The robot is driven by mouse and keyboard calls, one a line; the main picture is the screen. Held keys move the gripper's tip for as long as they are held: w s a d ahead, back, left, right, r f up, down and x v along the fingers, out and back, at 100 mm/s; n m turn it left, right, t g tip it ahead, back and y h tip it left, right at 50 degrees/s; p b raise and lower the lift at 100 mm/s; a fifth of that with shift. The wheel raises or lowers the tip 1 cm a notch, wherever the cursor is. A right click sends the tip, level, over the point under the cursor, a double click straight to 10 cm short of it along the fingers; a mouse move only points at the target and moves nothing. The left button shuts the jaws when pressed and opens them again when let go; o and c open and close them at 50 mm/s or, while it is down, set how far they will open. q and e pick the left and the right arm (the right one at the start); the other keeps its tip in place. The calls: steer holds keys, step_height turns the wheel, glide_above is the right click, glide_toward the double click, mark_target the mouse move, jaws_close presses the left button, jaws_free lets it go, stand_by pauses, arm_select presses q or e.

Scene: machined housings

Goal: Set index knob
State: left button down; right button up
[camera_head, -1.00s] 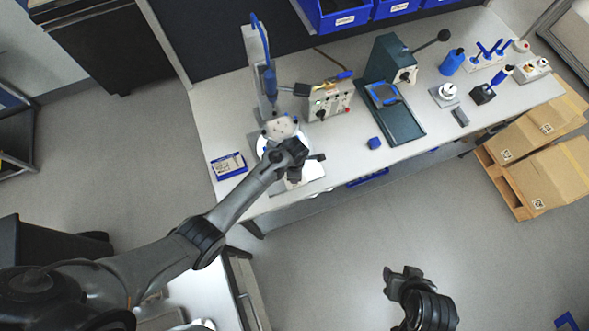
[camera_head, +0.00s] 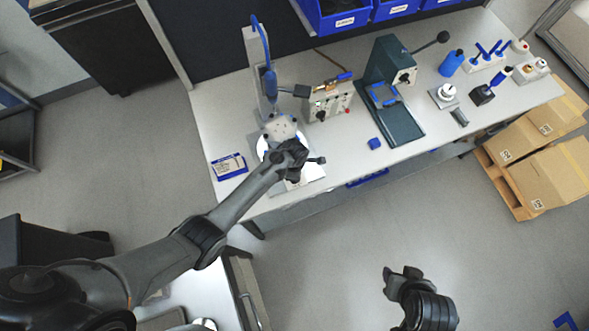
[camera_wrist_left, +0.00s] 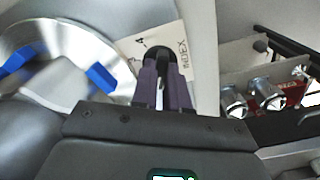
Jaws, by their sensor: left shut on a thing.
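The index knob (camera_wrist_left: 151,48) is black and sits on a pale plate (camera_wrist_left: 135,22) marked "INDEX" and "4" in the left wrist view. My left gripper (camera_wrist_left: 162,58) is shut on the knob, its dark fingers on either side, hiding most of it. In the head view my left gripper (camera_head: 296,174) is over the front of the round fixture at the bench's left end, and the knob is hidden there. A grey housing (camera_head: 280,127) sits on that fixture. My right gripper (camera_head: 401,273) hangs over the floor, away from the bench; its finger opening is unclear.
A shiny round table (camera_wrist_left: 95,45) with blue clamps lies left of the knob in the wrist view. A control box (camera_head: 328,100) stands right of the fixture, then a green press (camera_head: 390,70). A blue-framed card (camera_head: 229,166) lies left.

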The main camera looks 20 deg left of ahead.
arm_select(q)
steer(key=m+p, duration=0.1)
steer(key=m, duration=0.2)
steer(key=shift+r+p, duration=0.1)
steer(key=shift+p, duration=0.2)
steer(key=m+p, duration=0.1)
steer(key=m, duration=0.3)
steer(key=shift+m, duration=0.4)
steer(key=m+p, duration=0.1)
steer(key=m, duration=0.3)
steer(key=m+p, duration=0.1)
steer(key=m, duration=0.3)
steer(key=shift+m, duration=0.3)
steer(key=c, duration=1.1)
jaws_free()
steer(key=shift+c, duration=0.2)
